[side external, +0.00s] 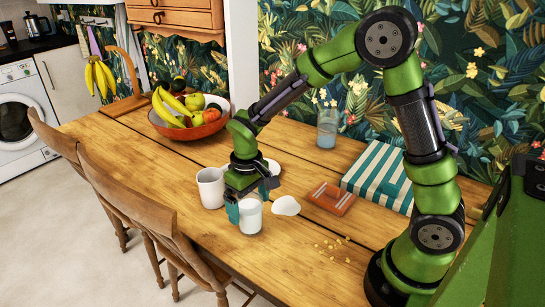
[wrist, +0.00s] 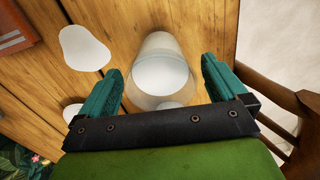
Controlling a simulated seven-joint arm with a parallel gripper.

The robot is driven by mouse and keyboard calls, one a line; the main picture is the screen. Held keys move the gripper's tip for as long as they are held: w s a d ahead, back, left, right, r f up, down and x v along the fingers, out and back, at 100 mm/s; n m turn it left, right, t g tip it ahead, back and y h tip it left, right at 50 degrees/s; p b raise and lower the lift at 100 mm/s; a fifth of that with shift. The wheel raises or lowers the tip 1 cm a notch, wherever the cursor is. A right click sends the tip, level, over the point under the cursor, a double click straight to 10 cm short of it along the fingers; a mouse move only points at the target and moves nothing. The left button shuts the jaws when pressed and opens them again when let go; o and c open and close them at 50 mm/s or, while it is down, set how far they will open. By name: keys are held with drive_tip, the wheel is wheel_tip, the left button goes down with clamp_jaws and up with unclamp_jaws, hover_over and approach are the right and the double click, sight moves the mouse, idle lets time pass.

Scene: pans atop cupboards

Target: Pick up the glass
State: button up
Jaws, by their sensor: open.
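A small glass (side external: 250,218) with white contents stands upright on the wooden table, near its front edge. In the wrist view the glass (wrist: 160,72) lies between the two teal fingers, with space visible on either side. My gripper (side external: 252,199) is open and low at the glass, pointing down; its fingers also show in the wrist view (wrist: 160,68). I cannot tell whether a finger touches the glass. Another, taller glass (side external: 327,130) with bluish contents stands farther back on the table, away from my gripper.
A white mug (side external: 210,188) stands just left of my gripper. A white puddle-like patch (side external: 286,206) lies right of the glass. Chairs (side external: 130,205) line the front edge.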

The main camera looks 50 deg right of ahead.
wheel_tip(320, 180, down, 2)
drive_tip(key=shift+f, duration=0.15)
drive_tip(key=c, duration=1.4)
